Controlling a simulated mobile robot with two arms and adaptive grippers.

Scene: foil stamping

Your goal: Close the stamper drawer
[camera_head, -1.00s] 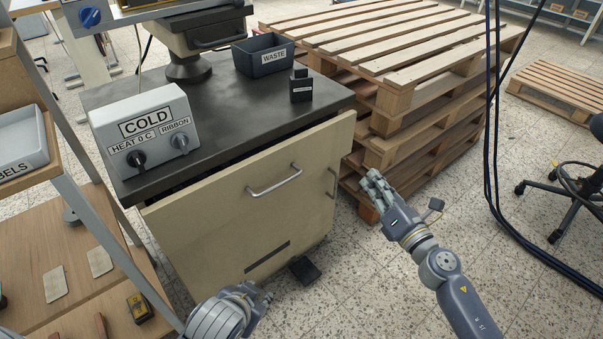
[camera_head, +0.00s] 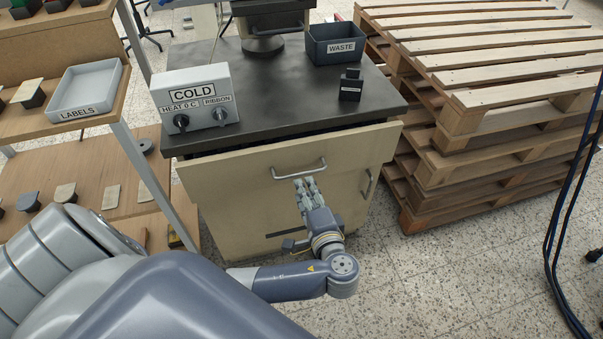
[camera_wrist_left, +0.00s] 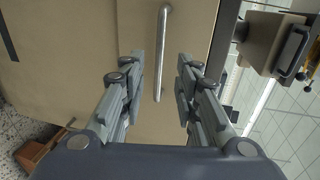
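The stamper drawer's beige front (camera_head: 235,195) sits below the dark cabinet top (camera_head: 290,105). It stands a little forward, with a narrow dark gap along its upper edge. Its metal handle (camera_head: 300,175) is near the top middle. My left gripper (camera_head: 306,184) is just below and in front of the handle. In the left wrist view my left gripper (camera_wrist_left: 161,78) is open, its two fingers apart. The handle (camera_wrist_left: 162,40) shows between and beyond the fingertips; I cannot tell whether they touch it. My right gripper is not in view.
Stacked wooden pallets (camera_head: 480,130) stand close at the right. A wooden shelf with a LABELS tray (camera_head: 86,90) stands at the left.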

